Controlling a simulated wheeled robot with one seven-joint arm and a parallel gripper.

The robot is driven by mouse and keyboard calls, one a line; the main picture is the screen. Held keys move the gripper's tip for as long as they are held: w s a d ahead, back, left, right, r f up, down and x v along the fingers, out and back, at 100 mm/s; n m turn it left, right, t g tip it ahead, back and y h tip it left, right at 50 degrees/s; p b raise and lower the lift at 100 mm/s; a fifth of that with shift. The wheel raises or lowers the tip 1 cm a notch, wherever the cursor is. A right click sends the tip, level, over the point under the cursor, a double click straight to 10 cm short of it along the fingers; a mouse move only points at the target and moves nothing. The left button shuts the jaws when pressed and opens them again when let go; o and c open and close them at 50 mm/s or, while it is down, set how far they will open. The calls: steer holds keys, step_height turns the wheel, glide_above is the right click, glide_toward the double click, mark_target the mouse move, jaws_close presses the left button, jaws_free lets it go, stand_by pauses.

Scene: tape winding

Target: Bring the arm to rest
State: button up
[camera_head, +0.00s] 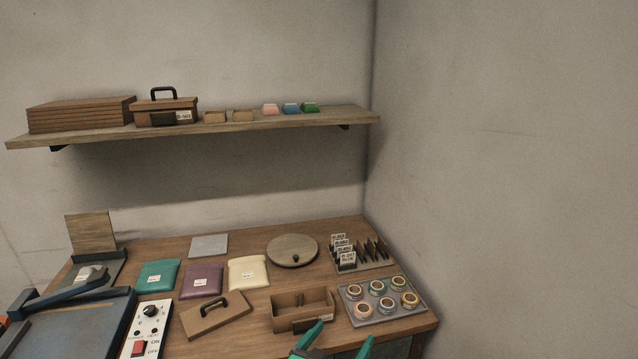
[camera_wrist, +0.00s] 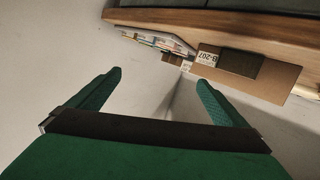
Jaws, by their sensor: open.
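My gripper (camera_head: 340,341) shows its green fingertips at the bottom edge of the head view, in front of the table's near right part. The fingers are apart with nothing between them. In the wrist view my gripper (camera_wrist: 158,88) is also open and empty, with both green fingers pointing past the table edge towards the bare wall. The rest of my arm is outside the head view.
An open brown box (camera_head: 302,312) stands just beyond my fingers, beside a tray of tape rolls (camera_head: 386,317). A lid (camera_head: 215,318), pouches (camera_head: 204,281) and a control panel (camera_head: 146,330) lie left. A shelf (camera_head: 250,128) hangs above. The wooden table (camera_head: 342,285) is crowded.

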steer(key=s+f+n+t+y, duration=0.1)
steer(key=s+f+n+y, duration=0.2)
steer(key=s, duration=0.4)
steer(key=s+d+f+n+y, duration=0.1)
steer(key=s+f+n, duration=0.1)
steer(key=s+f, duration=0.4)
steer(key=s+f+n+t+y, duration=0.1)
steer(key=s+f+n+y, duration=0.25)
steer(key=s, duration=0.55)
steer(key=s+a+r+m, duration=0.1)
steer(key=s+a+m, duration=0.1)
steer(key=s, duration=0.9)
steer(key=s+a+r+m, duration=0.2)
steer(key=s+a, duration=0.2)
steer(key=s, duration=0.7)
steer(key=shift+a+r+m, duration=0.15)
steer(key=shift+r+m, duration=0.05)
steer(key=shift+m, duration=0.15)
